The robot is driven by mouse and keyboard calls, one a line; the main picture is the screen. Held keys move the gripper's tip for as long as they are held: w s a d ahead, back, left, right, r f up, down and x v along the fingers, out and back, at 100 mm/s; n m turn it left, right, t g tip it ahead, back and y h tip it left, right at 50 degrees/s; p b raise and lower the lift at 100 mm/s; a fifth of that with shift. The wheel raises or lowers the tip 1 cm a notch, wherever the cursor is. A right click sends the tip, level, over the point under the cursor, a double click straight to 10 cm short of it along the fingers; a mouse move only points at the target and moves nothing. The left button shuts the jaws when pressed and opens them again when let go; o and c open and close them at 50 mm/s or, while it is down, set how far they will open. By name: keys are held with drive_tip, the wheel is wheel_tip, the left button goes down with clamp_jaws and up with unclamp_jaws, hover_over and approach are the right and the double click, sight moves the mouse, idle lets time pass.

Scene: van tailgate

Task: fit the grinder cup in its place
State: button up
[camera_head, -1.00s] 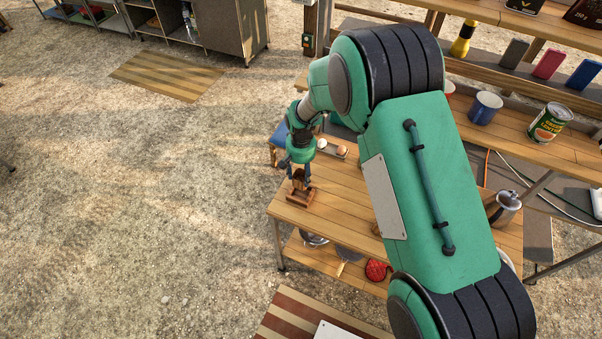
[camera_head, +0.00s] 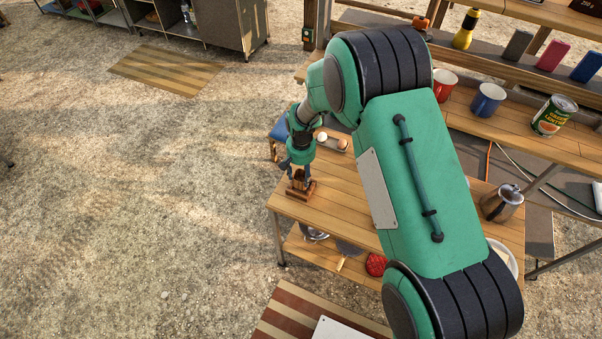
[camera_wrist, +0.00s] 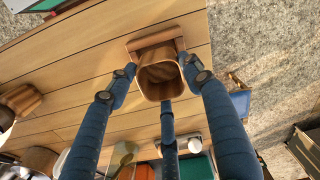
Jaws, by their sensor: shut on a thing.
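The grinder cup (camera_wrist: 160,78) is a small wooden cup with a square, rounded mouth. In the wrist view, the blue fingers of my gripper (camera_wrist: 162,80) close around it from the sides and below. The cup also shows in the head view (camera_head: 299,180), upright between my gripper's fingers (camera_head: 299,174). A wooden base with a raised bar (camera_wrist: 153,39) is right against the cup in the wrist view. In the head view this base (camera_head: 300,193) is on the table's near left corner, directly under the cup. I cannot tell whether the cup is fully seated in it.
The wooden table (camera_head: 340,208) is clear around the base. A tray with egg-like items (camera_head: 333,142) lies behind my gripper. A metal pot (camera_head: 502,203) stands at the right. A red mug (camera_head: 444,84), a blue mug (camera_head: 487,103) and a can (camera_head: 553,116) stand on the back bench.

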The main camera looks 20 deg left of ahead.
sight(301, 180)
drive_tip(key=shift+f+b, duration=0.7)
drive_tip(key=shift+f, duration=1.1)
drive_tip(key=o, duration=1.3)
drive_tip(key=shift+c, duration=0.2)
wheel_tip(301, 180, up, 12)
drive_tip(key=shift+f, duration=0.1)
